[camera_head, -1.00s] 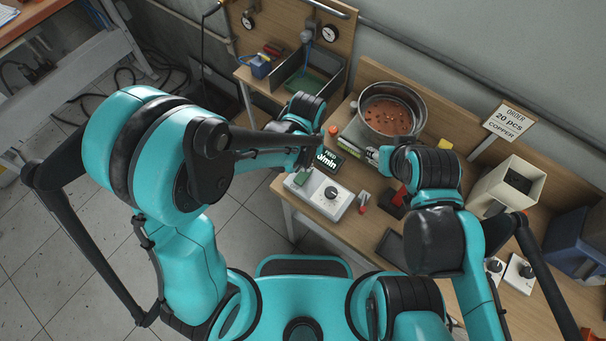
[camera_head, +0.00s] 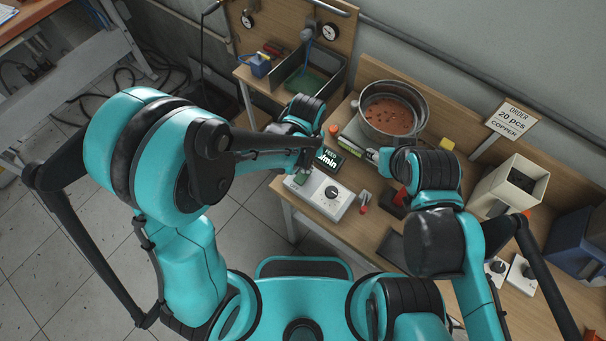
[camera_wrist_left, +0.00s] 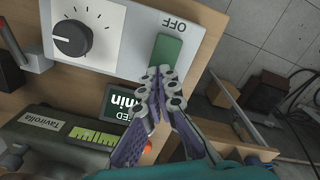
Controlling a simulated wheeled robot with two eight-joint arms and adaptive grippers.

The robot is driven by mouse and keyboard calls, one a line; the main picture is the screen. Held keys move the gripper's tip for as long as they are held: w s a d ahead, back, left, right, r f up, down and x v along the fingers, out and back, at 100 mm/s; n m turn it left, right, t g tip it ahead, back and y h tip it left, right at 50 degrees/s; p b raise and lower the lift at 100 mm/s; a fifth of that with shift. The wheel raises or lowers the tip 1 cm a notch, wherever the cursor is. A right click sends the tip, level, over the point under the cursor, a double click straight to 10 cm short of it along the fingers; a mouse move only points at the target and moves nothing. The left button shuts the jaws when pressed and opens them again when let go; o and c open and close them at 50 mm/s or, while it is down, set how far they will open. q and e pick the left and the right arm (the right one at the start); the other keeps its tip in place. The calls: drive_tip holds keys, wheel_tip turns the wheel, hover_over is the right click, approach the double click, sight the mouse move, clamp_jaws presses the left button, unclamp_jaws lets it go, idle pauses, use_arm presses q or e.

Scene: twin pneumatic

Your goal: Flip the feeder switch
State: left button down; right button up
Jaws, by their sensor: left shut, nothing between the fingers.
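The feeder control box (camera_head: 336,194) is white, with a black dial and a green switch (camera_head: 302,178) at its left end. In the left wrist view the green switch (camera_wrist_left: 167,55) stands beside the word OFF. My left gripper (camera_wrist_left: 166,74) is shut and empty, its fingertips at the near end of the switch; I cannot tell whether they touch it. In the head view my left gripper (camera_head: 306,160) is partly hidden by my own arm. My right gripper (camera_head: 380,158) is beside the bowl, its fingers too small and hidden to read.
A dark FEED display (camera_head: 328,158) stands behind the box. A metal bowl (camera_head: 367,97) holds copper-coloured pieces. An order sign (camera_head: 512,119) and a cream bin (camera_head: 497,187) are to the right. A red-handled item (camera_head: 363,202) lies close to the box.

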use_arm(q)
drive_tip(key=shift+f+b, duration=0.35)
drive_tip(key=shift+f, duration=0.05)
drive_tip(key=shift+r, duration=0.1)
drive_tip(key=shift+r+p, duration=2.65)
drive_tip(key=shift+r, duration=0.85)
drive_tip(key=shift+f, duration=0.1)
drive_tip(key=shift+a, duration=0.1)
drive_tip(key=s+a+r+t+b, duration=0.1)
drive_tip(key=a+t+b, duration=0.1)
drive_tip(key=a, duration=0.4)
drive_tip(key=s+a+r+t+b, duration=0.2)
drive_tip(key=a+b, duration=0.3)
drive_tip(key=s+a+r+n+t+b, duration=0.1)
drive_tip(key=s+a+t+b, duration=0.1)
drive_tip(key=a, duration=0.4)
drive_tip(key=shift+a+r+t+b, duration=0.2)
drive_tip(key=shift+a+t+b, duration=0.15)
drive_tip(key=shift+t+b, duration=0.3)
